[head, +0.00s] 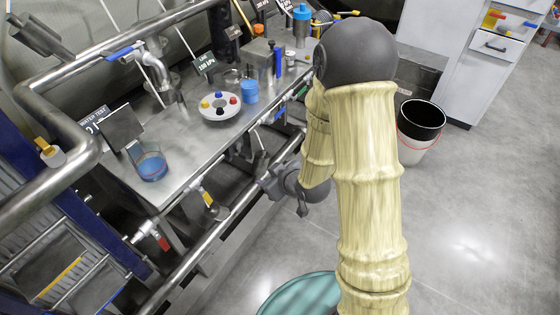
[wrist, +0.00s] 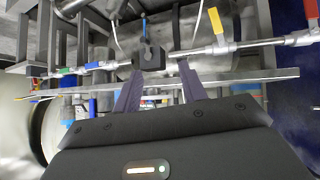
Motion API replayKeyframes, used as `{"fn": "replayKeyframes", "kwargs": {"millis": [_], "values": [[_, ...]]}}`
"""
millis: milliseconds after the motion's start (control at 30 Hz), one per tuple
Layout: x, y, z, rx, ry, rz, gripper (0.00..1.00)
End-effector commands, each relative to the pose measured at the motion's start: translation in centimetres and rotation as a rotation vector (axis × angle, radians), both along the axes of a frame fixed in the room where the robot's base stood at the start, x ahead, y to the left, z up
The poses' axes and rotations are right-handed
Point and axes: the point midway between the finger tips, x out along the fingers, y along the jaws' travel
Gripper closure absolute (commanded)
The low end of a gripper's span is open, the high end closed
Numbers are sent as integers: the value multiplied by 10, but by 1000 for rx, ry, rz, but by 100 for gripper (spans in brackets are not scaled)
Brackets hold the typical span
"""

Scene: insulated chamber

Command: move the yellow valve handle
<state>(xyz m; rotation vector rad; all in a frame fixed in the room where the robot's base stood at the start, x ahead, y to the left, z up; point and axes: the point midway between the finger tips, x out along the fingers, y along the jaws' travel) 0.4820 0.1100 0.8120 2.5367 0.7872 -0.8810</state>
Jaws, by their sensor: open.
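The yellow valve handle (head: 207,199) hangs at the side pipe below the bench edge in the head view, left of my gripper (head: 268,186). In the wrist view the yellow handle (wrist: 216,21) stands out from a metal pipe, above and right of my fingertips (wrist: 160,68). My gripper is open, with a visible gap between its two fingers and no handle between them. The fingers point toward the pipes and are apart from the yellow handle. A dark block with a blue lever (wrist: 150,54) shows beyond the gap between the fingers.
The bench (head: 190,165) carries a beaker (head: 152,166) and a round tray (head: 220,115). A bin (head: 420,130) stands at right. Open floor lies right of the bench.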

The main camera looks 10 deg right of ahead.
Motion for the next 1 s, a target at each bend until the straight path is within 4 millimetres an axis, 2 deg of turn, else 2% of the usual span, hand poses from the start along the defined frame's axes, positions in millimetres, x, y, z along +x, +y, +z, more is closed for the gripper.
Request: {"fn": "replayKeyframes", "kwargs": {"millis": [33, 267, 633, 667, 867, 1000], "values": [[0, -5, 14, -11, 10, -17, 58], [-5, -21, 36, -50, 69, -80, 58], [-6, -26, 38, -58, 87, -97, 58], [-6, -26, 38, -59, 87, -97, 60], [-9, -34, 44, -75, 111, -130, 99], [-20, -55, 56, -106, 187, -225, 100]]}}
